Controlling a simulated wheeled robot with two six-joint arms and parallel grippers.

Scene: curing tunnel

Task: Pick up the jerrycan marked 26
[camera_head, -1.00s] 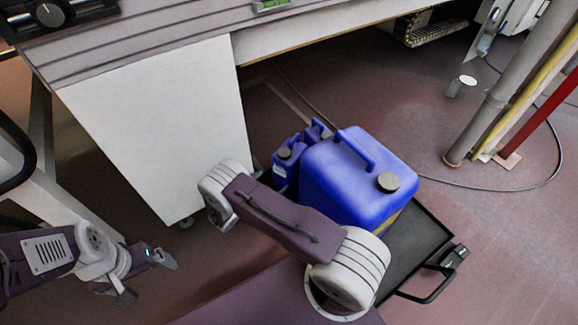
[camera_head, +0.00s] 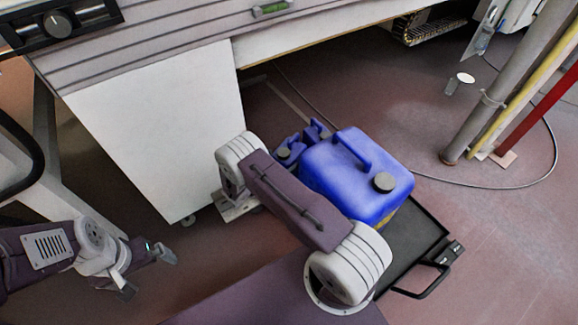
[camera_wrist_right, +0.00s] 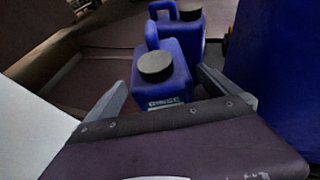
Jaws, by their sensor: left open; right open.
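Two small blue jerrycans with dark caps stand close together beside a large blue jerrycan (camera_head: 350,175). In the right wrist view, the nearer small jerrycan (camera_wrist_right: 165,80) has a label reading something like "RINSE". The other small jerrycan (camera_wrist_right: 190,30) stands just behind it. I cannot read a 26 on any can. My right gripper (camera_wrist_right: 160,82) is open and empty, its fingers on either side of the nearer small can in that view; contact cannot be told. In the head view my right arm partly hides the cans. My left gripper (camera_head: 148,272) is open and empty at lower left, away from them.
A white machine panel (camera_head: 160,130) stands left of the cans. A cable lies on the floor, and pipes (camera_head: 500,100) rise at the right. The floor at right is mostly clear.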

